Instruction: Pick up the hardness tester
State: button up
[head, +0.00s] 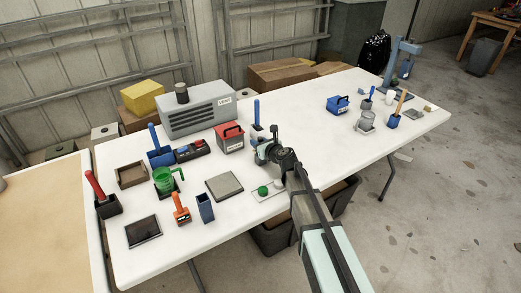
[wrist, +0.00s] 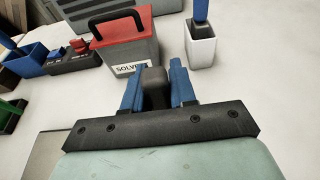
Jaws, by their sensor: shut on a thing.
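My gripper (wrist: 156,88) has its two blue fingers shut on a dark grey, rounded block, which I take to be the hardness tester (wrist: 154,80). Only its upper part shows in the wrist view; the black gripper mount hides the lower part. In the head view my gripper (head: 264,150) is over the middle of the white table, and the tester is too small and covered to make out clearly. I cannot tell whether the tester touches the table or hangs above it.
A red SOLVENT-type box (wrist: 125,45) stands just beyond my gripper, with a white holder (wrist: 201,47) to its right. A grey vent unit (head: 200,109) is behind. A green round item (head: 263,190) lies near my arm.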

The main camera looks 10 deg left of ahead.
grip_shut()
